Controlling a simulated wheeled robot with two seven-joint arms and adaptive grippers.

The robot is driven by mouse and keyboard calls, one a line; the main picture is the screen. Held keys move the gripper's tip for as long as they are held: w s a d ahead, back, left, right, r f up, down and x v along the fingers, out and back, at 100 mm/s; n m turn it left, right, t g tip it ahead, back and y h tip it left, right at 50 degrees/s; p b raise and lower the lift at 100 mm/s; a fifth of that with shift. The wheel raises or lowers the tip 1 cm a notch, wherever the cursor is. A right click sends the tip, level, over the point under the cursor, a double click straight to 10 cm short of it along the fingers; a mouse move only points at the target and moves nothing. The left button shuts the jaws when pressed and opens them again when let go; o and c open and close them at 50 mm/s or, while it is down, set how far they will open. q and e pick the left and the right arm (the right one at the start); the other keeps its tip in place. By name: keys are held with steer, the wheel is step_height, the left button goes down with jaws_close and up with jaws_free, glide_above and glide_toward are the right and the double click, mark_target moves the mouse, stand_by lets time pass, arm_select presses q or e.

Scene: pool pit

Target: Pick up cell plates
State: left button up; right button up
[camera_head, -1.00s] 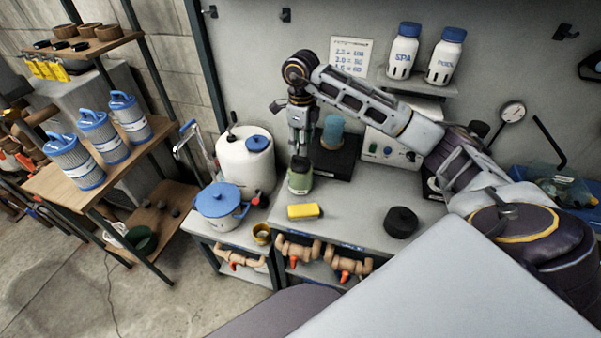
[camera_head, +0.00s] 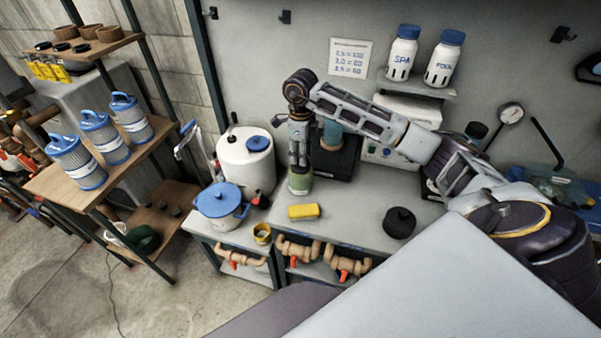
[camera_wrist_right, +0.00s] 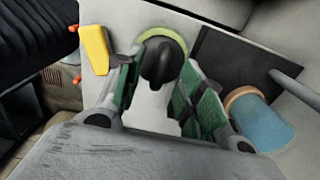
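A green jar (camera_head: 300,183) stands on the grey counter; its rim also shows in the right wrist view (camera_wrist_right: 180,42). A dark, knob-topped piece (camera_wrist_right: 158,62) stands up from it; I cannot tell whether this is the cell plates, and no other plates can be made out. My right gripper (camera_head: 300,164) points down right above the jar and hides its top. In the wrist view its two green-padded fingers (camera_wrist_right: 160,92) are apart, one on each side of the dark piece, with a gap seen at the left. My left gripper is not in view.
A blue cylinder (camera_head: 332,132) on a black stand (camera_head: 345,165) is close right of the jar. A white drum (camera_head: 240,165) stands to its left. A yellow sponge (camera_head: 303,211) and a black lid (camera_head: 400,222) lie in front. Free counter is between sponge and lid.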

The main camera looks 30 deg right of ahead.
steer(key=shift+f, duration=1.25)
jaws_close()
